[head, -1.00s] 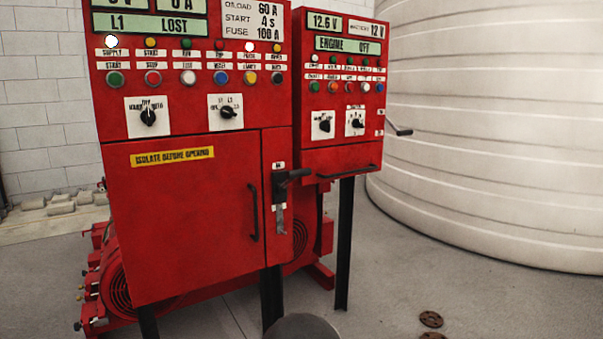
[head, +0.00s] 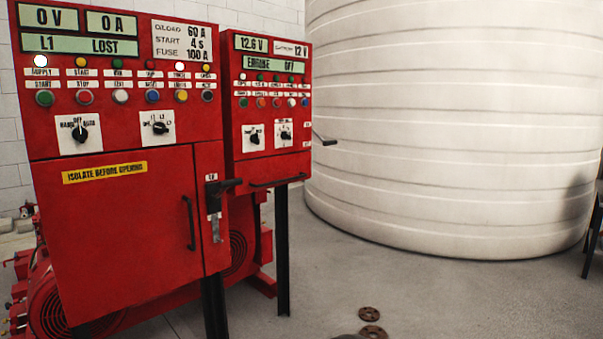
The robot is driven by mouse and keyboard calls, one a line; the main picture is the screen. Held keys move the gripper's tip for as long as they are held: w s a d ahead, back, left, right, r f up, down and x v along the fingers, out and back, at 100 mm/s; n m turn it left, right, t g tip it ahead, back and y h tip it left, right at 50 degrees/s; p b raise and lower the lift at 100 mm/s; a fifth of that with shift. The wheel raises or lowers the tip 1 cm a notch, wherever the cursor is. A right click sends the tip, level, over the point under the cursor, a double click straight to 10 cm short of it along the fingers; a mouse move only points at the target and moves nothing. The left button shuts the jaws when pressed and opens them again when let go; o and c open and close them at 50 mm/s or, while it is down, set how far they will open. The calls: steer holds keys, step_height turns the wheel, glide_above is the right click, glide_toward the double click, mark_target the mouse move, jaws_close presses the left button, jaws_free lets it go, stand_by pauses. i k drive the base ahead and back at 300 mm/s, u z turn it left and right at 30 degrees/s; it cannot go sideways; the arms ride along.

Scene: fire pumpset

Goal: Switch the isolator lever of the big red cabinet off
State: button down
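The big red cabinet (head: 120,215) stands at the left in the head view, on dark legs. Its isolator lever (head: 224,187) is a black handle on the narrow strip right of the door. The cabinet's displays read 0 V, 0 A and L1 LOST. My gripper is not in view.
A smaller red cabinet (head: 270,165) with a black front bar (head: 277,181) stands close on the right. A large pale tank (head: 450,130) fills the right background. Rusty discs (head: 370,314) lie on the floor. The grey floor (head: 480,295) at right is mostly clear.

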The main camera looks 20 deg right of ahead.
mark_target(224, 186)
steer(key=z, duration=0.7)
steer(key=k, duration=0.95)
steer(key=z, duration=0.75)
steer(key=i, duration=1.6)
steer(key=u, duration=1.45)
steer(key=i, duration=0.7)
steer(key=u, duration=0.65)
